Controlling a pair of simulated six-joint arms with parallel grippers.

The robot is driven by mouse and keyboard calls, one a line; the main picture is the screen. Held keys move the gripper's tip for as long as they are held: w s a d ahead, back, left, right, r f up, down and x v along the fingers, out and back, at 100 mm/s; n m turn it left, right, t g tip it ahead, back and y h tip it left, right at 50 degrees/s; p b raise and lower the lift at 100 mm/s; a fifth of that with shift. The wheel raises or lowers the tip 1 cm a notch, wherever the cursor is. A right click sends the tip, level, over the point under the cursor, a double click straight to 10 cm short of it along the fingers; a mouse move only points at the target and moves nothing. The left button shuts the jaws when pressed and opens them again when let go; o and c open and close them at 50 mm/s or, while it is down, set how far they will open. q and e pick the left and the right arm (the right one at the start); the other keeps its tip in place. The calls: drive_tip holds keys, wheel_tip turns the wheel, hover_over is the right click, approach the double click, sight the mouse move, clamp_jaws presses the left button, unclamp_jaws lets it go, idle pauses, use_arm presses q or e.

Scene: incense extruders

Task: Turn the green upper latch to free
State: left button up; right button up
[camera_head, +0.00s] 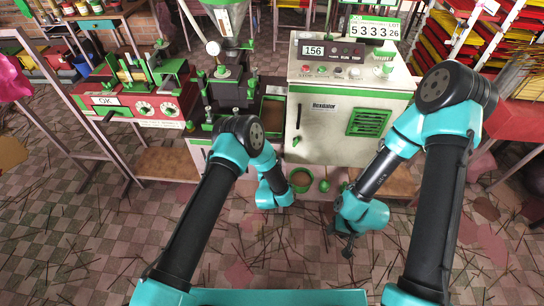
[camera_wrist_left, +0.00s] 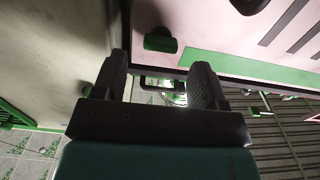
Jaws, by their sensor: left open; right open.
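The white cabinet (camera_head: 335,130) has a dark upright handle (camera_head: 298,117) and a small green latch-like piece (camera_head: 295,141) near its door's left edge. I cannot tell for sure which piece is the upper latch. In the left wrist view, a green block (camera_wrist_left: 160,40) sits on a pale panel just beyond my left gripper (camera_wrist_left: 158,78), whose fingers are apart. A dark bent bar shows between or behind the fingers. In the head view, my left gripper is hidden by its arm, low in front of the machine. My right gripper (camera_head: 347,246) is open and points down, right of the cabinet's lower front.
A green ring (camera_head: 301,180) and a green knob (camera_head: 324,186) are low on the cabinet. A red-and-green press (camera_head: 135,104) stands at left, shelves with coloured trays (camera_head: 510,40) at right. Thin sticks litter the tiled floor (camera_head: 80,240).

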use_arm(q)
drive_tip(key=shift+w+d, duration=0.15)
drive_tip(key=shift+w, duration=1.4)
drive_tip(key=c, duration=0.9)
